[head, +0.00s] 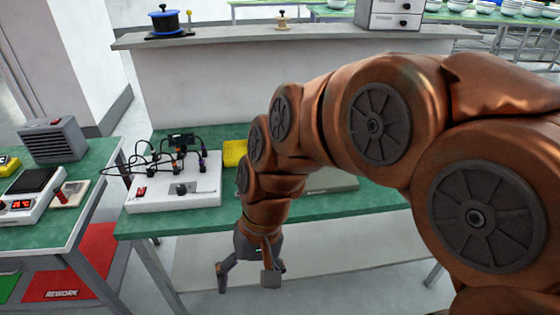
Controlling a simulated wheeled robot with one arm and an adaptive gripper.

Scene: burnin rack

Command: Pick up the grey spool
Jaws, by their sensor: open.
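I cannot make out a clearly grey spool in the head view. A spool with blue flanges and a dark winding (164,22) stands on a dark base on the ledge at the back left. My gripper (247,277) hangs pointing down in front of the green bench's front edge, low in the picture. Its fingers are apart and nothing shows between them. My arm covers part of the bench top and may hide things behind it.
The green bench (340,207) holds a white box with black cables (172,195) and a yellow item (235,152). A side bench (60,235) stands left. The back ledge (225,35) carries a small cream item (282,20) and a drawer unit (390,14).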

